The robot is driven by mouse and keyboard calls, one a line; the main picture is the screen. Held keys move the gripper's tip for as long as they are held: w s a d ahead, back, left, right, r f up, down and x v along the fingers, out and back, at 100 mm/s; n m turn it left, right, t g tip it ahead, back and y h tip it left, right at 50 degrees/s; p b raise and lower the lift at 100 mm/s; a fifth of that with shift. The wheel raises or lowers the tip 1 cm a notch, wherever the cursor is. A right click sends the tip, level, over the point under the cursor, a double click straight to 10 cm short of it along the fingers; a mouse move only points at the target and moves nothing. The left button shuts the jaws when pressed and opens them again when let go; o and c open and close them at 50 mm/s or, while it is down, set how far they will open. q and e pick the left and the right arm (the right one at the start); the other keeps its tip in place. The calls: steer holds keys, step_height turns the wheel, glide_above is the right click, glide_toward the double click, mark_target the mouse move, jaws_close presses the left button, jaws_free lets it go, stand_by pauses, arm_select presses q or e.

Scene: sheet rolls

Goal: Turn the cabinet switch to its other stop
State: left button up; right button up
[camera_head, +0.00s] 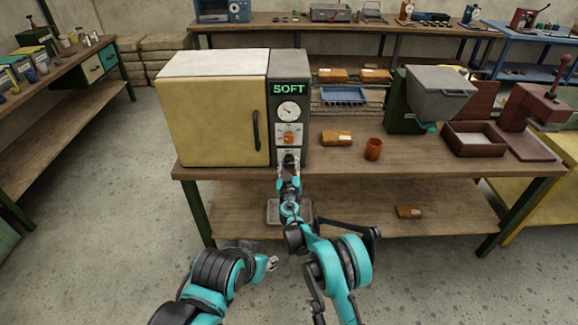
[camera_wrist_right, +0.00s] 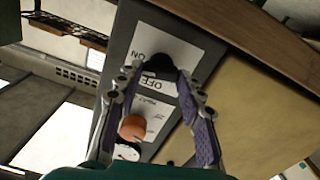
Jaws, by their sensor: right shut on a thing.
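The cabinet (camera_head: 212,115) has a yellow door and a dark control panel (camera_head: 275,152) on its right side. My right gripper (camera_head: 289,158) is at the bottom of this panel and covers most of the switch there in the head view. In the right wrist view, the dark switch knob (camera_wrist_right: 158,63) is between the fingertips of my right gripper (camera_wrist_right: 160,75), which is shut on it. A white plate (camera_wrist_right: 143,72) with the words ON and OFF lies around the knob. My left gripper (camera_head: 272,263) is empty, low in front of the table; its jaw opening is too small to judge.

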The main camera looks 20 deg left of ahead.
steer(key=n+b, duration=0.1)
steer(key=n, duration=0.2)
steer(key=shift+f+n, duration=0.1)
steer(key=shift+n, duration=0.3)
steer(key=n+b, duration=0.1)
steer(key=n, duration=0.2)
steer(key=shift+a+n+b, duration=0.1)
steer(key=shift+n+b, duration=0.2)
steer(key=n+b, duration=0.1)
steer(key=n, duration=0.3)
steer(key=shift+f+n+b, duration=0.1)
steer(key=shift+n+b, duration=0.25)
steer(key=shift+n, duration=1.65)
steer(key=o, duration=1.2)
steer(key=shift+a, duration=0.1)
steer(key=shift+c, duration=0.2)
